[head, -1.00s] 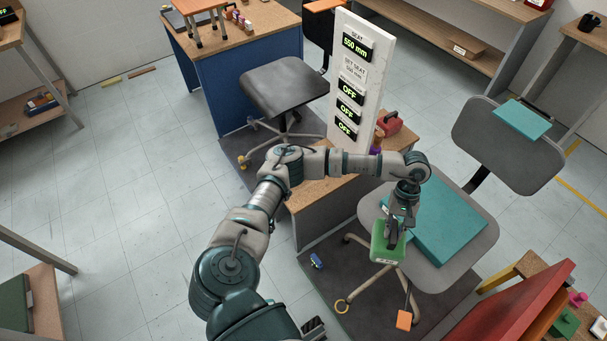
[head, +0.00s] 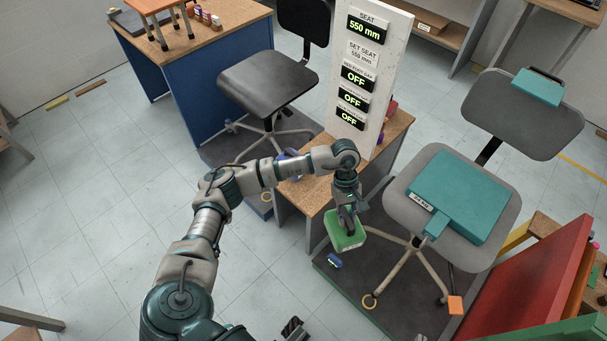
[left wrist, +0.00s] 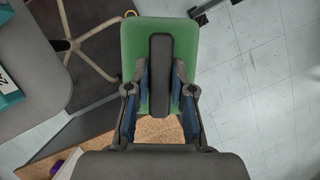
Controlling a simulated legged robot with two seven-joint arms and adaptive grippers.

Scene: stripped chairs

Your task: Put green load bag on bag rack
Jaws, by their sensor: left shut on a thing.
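The green load bag (head: 345,237) hangs from my left gripper (head: 347,215), which is shut on it. In the head view it is left of the grey chair's seat, apart from it, above the dark mat. In the left wrist view the bag (left wrist: 132,45) lies beyond the fingers (left wrist: 160,95), with a dark bar across its middle. A low stand with red and green panels (head: 527,265) and small coloured pieces is at the lower right. I cannot tell whether it is the bag rack. A dark part (head: 295,328) at the bottom edge may be my right gripper; its state is unclear.
A grey chair (head: 400,210) carries a teal pad (head: 460,195) on its seat and another on its backrest. A white display board (head: 385,45) stands on a wooden bench (head: 310,190). A black chair (head: 265,80) stands behind. Open floor (head: 90,200) lies left.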

